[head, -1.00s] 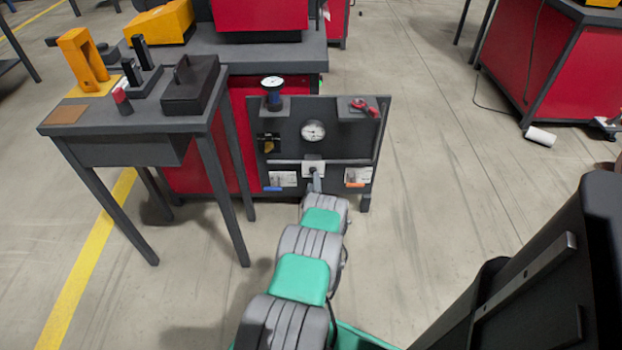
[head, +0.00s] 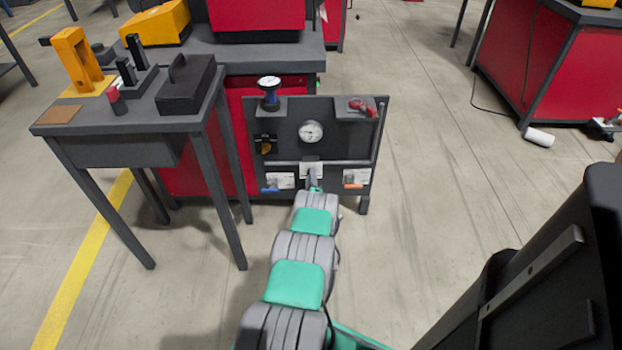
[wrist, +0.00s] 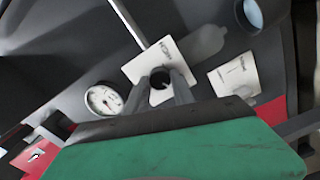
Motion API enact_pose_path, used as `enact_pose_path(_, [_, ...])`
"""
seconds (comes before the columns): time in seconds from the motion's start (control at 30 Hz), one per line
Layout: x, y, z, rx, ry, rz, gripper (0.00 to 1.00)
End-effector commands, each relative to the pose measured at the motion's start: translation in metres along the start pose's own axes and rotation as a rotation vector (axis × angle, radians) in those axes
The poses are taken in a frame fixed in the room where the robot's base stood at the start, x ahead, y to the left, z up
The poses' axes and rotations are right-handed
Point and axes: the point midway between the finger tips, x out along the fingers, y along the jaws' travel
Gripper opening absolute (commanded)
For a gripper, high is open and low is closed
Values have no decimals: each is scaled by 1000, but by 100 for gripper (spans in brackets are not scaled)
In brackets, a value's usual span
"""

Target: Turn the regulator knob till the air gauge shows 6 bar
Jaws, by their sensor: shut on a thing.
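In the wrist view the two fingers of my gripper (wrist: 161,84) are closed on the dark round regulator knob (wrist: 159,77), one finger on each side. The knob sits in front of a white label plate (wrist: 142,65), which also shows in the head view (head: 311,170). The round white-faced air gauge (wrist: 103,99) is left of the knob in the wrist view and above it in the head view (head: 311,132). Its needle and scale are too small to read surely. In the head view my arm mostly hides the knob and fingertips.
A grey side table (head: 130,120) stands close on the left. The floor right of the panel is clear.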

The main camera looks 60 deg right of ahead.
Motion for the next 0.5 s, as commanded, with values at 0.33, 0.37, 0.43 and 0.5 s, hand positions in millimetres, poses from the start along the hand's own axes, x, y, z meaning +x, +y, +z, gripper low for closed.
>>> enact_pose_path(0.33, [0, 0, 0, 0, 0, 0, 0])
enact_pose_path(0.37, [0, 0, 0, 0, 0, 0, 0])
enact_pose_path(0.43, [0, 0, 0, 3, 0, 0, 0])
enact_pose_path(0.5, [0, 0, 0, 9, 0, 1, 0])
